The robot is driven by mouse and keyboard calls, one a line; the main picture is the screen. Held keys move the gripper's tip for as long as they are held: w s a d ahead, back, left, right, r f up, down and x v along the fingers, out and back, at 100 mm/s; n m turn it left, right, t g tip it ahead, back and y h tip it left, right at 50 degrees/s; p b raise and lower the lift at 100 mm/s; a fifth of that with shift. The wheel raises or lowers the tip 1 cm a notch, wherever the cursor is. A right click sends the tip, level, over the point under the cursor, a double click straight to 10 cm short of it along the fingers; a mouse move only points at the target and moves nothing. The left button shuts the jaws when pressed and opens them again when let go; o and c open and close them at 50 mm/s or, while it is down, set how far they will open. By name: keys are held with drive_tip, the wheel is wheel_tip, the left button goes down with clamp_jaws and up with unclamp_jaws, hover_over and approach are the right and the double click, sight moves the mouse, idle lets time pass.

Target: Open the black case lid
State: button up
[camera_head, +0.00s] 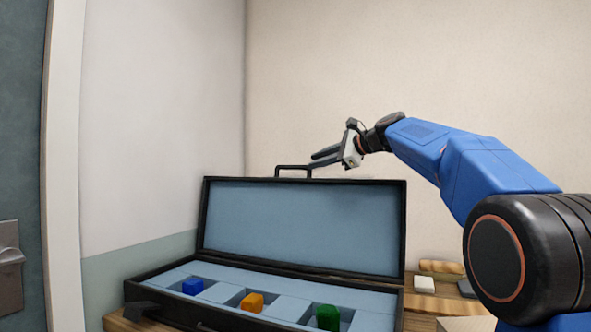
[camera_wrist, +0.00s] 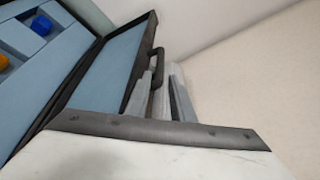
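The black case (camera_head: 143,292) lies with its lid (camera_head: 302,226) standing up, light-blue lining facing my head camera. The lid also shows in the wrist view (camera_wrist: 108,62). A black handle (camera_head: 293,168) sticks up from the lid's top edge and shows in the wrist view (camera_wrist: 157,60). My gripper (camera_head: 312,159) is above the lid's top edge, just right of the handle. Its fingers look slightly apart, with a gap between them in the wrist view (camera_wrist: 164,80). Whether a finger touches the handle is unclear.
The case's lined compartments hold a blue block (camera_head: 192,286), an orange block (camera_head: 252,302) and a green block (camera_head: 327,317). A small white box (camera_head: 424,284) lies on the wooden surface (camera_head: 428,303) at right. Walls stand behind; a dark door (camera_head: 20,150) is at left.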

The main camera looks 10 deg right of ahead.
sight(302, 166)
drive_tip(key=x, duration=0.9)
drive_tip(key=shift+w+a+f, duration=0.15)
drive_tip(key=shift+w+a, duration=0.1)
drive_tip(key=shift+w, duration=0.05)
clamp_jaws()
